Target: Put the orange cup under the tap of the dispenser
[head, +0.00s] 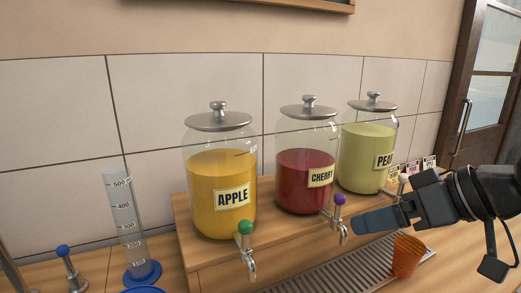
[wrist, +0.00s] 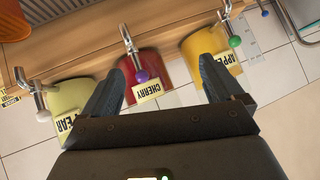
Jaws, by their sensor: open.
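The orange cup (head: 407,256) stands at the right end of the metal drip tray, mouth up; part of it shows at the top left corner of the wrist view (wrist: 13,25). Three dispensers stand on a wooden shelf: apple (head: 222,170), cherry (head: 302,165) and pear (head: 366,150). The cherry tap (head: 341,225) has a purple knob and the apple tap (head: 246,255) a green one. The pear tap (wrist: 35,92) is mostly hidden by my arm in the head view. My gripper (head: 362,221) is open and empty, apart from the cup, with its fingers pointing toward the cherry dispenser (wrist: 148,68).
The drip tray (head: 318,276) runs along the shelf front. A measuring cylinder (head: 125,220) with a blue base and a blue-knobbed fitting (head: 65,255) stand at the left. Small labelled cartons (head: 412,168) stand beyond my arm. A tiled wall closes the back.

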